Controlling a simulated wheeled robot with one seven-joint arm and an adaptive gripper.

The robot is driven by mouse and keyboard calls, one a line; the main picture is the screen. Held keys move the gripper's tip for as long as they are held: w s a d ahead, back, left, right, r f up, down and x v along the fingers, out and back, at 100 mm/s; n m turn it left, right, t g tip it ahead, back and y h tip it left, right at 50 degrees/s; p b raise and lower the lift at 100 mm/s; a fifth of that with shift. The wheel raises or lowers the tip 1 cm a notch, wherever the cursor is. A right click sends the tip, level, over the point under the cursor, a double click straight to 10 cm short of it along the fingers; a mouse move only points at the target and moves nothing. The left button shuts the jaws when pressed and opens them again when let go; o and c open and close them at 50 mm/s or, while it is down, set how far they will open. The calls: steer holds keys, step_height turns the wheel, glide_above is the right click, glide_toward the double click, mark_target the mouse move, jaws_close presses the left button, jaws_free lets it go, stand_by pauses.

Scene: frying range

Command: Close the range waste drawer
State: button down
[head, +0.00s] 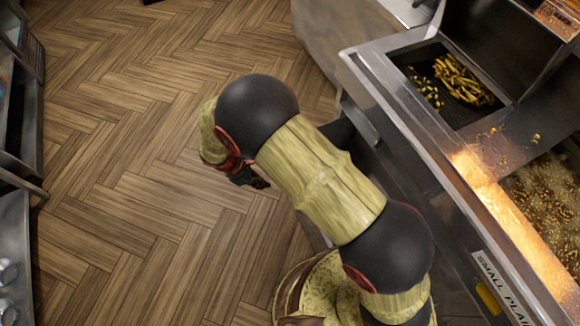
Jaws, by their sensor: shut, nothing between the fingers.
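The frying range (415,135) runs down the right side, with its steel front edge slanting from upper middle to lower right. Below that edge, a grey metal edge (358,118) and a dark part (338,134) show beside my arm. They may belong to the waste drawer, but my arm covers most of this area, so I cannot tell how far it stands out. My gripper (252,180) is over the wooden floor, left of the range front and apart from it. Its dark fingers are small in view, shut and empty.
A dark tray with fries (462,78) and an oil vat (548,195) are set in the range top. A label reading "SMALL PLAI" (500,287) is on the front. Steel units (14,225) line the left edge. The herringbone floor (130,150) between is clear.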

steer(key=w+a+n+t, duration=0.1)
steer(key=w+n, duration=0.1)
steer(key=w, duration=0.3)
steer(key=w+d+f+n+b, duration=0.1)
steer(key=w+d+f+b, duration=0.2)
steer(key=d+f, duration=0.3)
steer(key=shift+w+d+f+y+b, duration=0.15)
steer(key=shift+d+f+y+b, duration=0.15)
steer(key=shift+f+b, duration=0.75)
steer(key=shift+f, duration=0.15)
steer(key=w+d+p, duration=0.1)
steer(key=w+d, duration=0.3)
steer(key=d, duration=0.5)
steer(key=w+d+p, duration=0.2)
steer(key=w+d, duration=0.2)
steer(key=d, duration=0.5)
steer(key=w+d+p, duration=0.2)
steer(key=w+d, duration=0.3)
steer(key=d, duration=0.5)
